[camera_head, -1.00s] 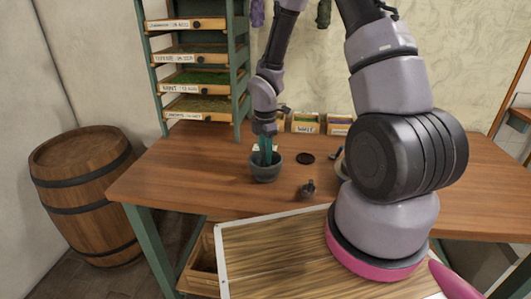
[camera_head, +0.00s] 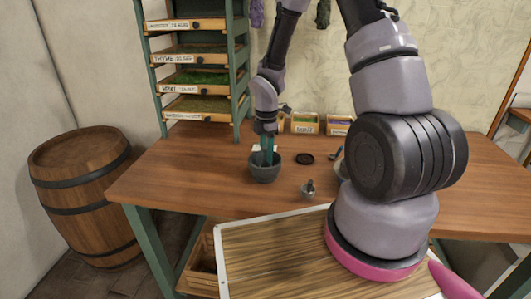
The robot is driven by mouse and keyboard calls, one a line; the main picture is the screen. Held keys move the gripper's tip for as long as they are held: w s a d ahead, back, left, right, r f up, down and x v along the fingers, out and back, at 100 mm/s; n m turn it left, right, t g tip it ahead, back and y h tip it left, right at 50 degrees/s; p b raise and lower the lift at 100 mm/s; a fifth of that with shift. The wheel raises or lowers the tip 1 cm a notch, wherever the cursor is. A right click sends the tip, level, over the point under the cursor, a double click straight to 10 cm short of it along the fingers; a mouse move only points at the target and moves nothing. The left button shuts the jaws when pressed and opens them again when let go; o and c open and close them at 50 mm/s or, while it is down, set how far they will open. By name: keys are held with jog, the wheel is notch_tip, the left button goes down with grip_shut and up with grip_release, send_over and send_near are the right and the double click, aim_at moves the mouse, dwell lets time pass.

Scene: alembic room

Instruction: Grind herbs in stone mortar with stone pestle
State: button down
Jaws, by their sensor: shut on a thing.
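A dark grey stone mortar (camera_head: 265,173) stands upright on the wooden table, left of the middle. My gripper (camera_head: 265,142) points straight down at the mortar's mouth. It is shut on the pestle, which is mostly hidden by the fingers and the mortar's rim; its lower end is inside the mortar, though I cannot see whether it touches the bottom. The herbs inside the mortar cannot be seen from here.
A small dark object (camera_head: 308,189) and a flat black disc (camera_head: 305,158) lie right of the mortar. Small labelled boxes (camera_head: 305,124) stand at the back. A green drawer rack (camera_head: 240,70) stands back left, a barrel (camera_head: 82,190) left. The table's left front is clear.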

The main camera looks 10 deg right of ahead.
jog(key=shift+w+a, duration=0.2)
jog(key=shift+w, duration=0.3)
jog(key=shift+s+a, duration=0.25)
jog(key=shift+s, duration=0.35)
jog(key=shift+w+d+f, duration=0.1)
jog(key=shift+w+d, duration=0.3)
jog(key=shift+d, duration=0.3)
jog(key=shift+a, duration=0.75)
jog(key=shift+s+d, duration=0.45)
jog(key=shift+d, duration=0.05)
jog(key=shift+w+a, duration=0.15)
jog(key=shift+w, duration=0.5)
jog(key=shift+s+a, duration=0.3)
jog(key=shift+s, duration=0.3)
jog(key=shift+w+d, duration=0.3)
jog(key=shift+d, duration=0.4)
